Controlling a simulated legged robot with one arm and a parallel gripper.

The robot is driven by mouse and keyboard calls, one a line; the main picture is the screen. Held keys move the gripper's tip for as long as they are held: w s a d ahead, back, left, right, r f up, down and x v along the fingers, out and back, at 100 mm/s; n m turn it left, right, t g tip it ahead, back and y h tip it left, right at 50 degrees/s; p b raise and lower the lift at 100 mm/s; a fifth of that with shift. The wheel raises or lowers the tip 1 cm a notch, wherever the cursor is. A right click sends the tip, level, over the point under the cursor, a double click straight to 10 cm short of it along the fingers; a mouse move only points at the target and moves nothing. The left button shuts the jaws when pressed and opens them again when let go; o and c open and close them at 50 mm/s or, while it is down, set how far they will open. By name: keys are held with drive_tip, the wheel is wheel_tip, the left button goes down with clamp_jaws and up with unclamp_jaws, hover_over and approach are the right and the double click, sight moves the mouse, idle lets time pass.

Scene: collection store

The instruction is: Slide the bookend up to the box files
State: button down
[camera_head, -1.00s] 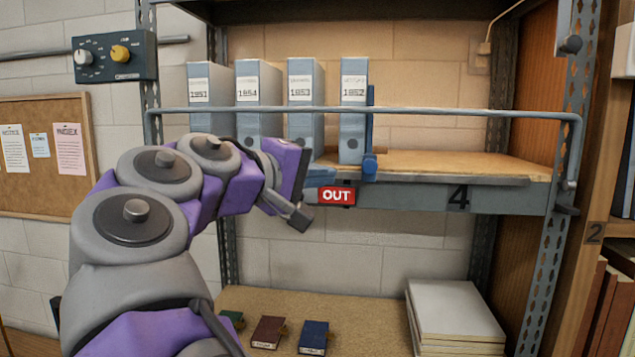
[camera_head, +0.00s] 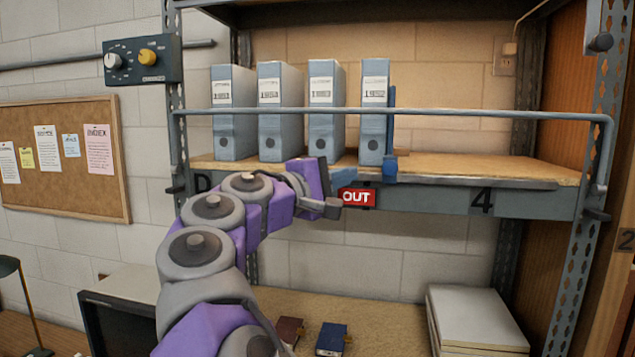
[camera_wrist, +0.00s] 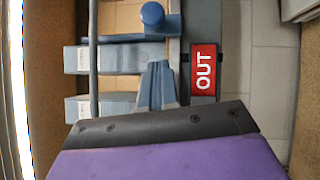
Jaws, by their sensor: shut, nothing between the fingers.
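The bookend (camera_head: 391,125) is a dark blue upright plate with a blue knob at its front foot, standing right of the box files on the shelf. It also shows in the wrist view, with its round knob (camera_wrist: 152,14). The box files (camera_head: 375,120) are several grey-blue upright files with white labels. The bookend is close beside the rightmost file; I cannot tell whether they touch. My gripper (camera_head: 350,174) is shut and empty at the shelf's front edge, left of the knob and apart from it. In the wrist view its blue-grey fingers (camera_wrist: 155,68) are together, pointing towards the knob.
A grey rail (camera_head: 460,111) crosses in front of the files. The red OUT sign (camera_head: 357,197) is on the shelf edge just below my fingers. The shelf (camera_head: 480,168) is bare right of the bookend. Books and a white stack (camera_head: 475,310) lie below.

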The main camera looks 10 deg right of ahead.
drive_tip(key=d, duration=0.1)
drive_tip(key=s+d, duration=0.1)
drive_tip(key=d, duration=0.3)
drive_tip(key=shift+s+r, duration=0.2)
drive_tip(key=shift+r, duration=0.15)
idle(0.3)
